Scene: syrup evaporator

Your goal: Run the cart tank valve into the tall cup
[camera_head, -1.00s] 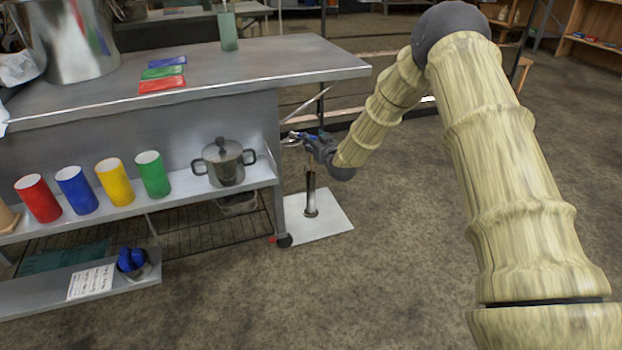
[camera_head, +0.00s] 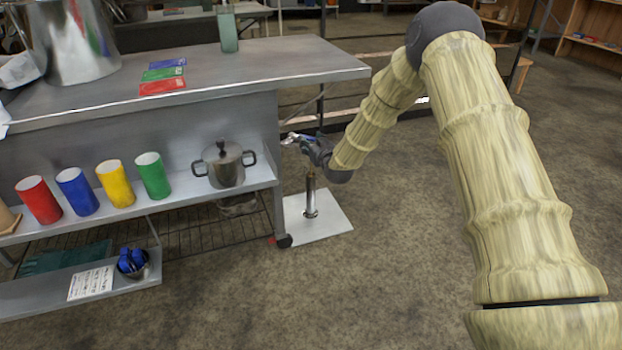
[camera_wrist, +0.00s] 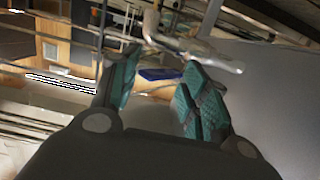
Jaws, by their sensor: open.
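My gripper (camera_head: 300,140) is off the right end of the metal cart (camera_head: 225,72), just below its top. In the wrist view my gripper (camera_wrist: 158,95) is open, its teal-padded fingers apart. A silver valve-like fitting with a lever (camera_wrist: 205,55) shows just beyond the fingertips, partly behind the right finger; I cannot tell whether they touch. Something blue (camera_wrist: 160,74) shows between the fingers. Below my gripper, a slim dark metal cylinder (camera_head: 311,196) stands upright on a white board (camera_head: 325,225); I cannot tell whether it is the tall cup.
Red (camera_head: 39,200), blue (camera_head: 77,191), yellow (camera_head: 116,183) and green (camera_head: 153,176) cups and a lidded pot (camera_head: 224,164) stand on the cart's shelf. A big metal pot (camera_head: 75,45) and a green bottle (camera_head: 227,30) stand on top. The floor at right is clear.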

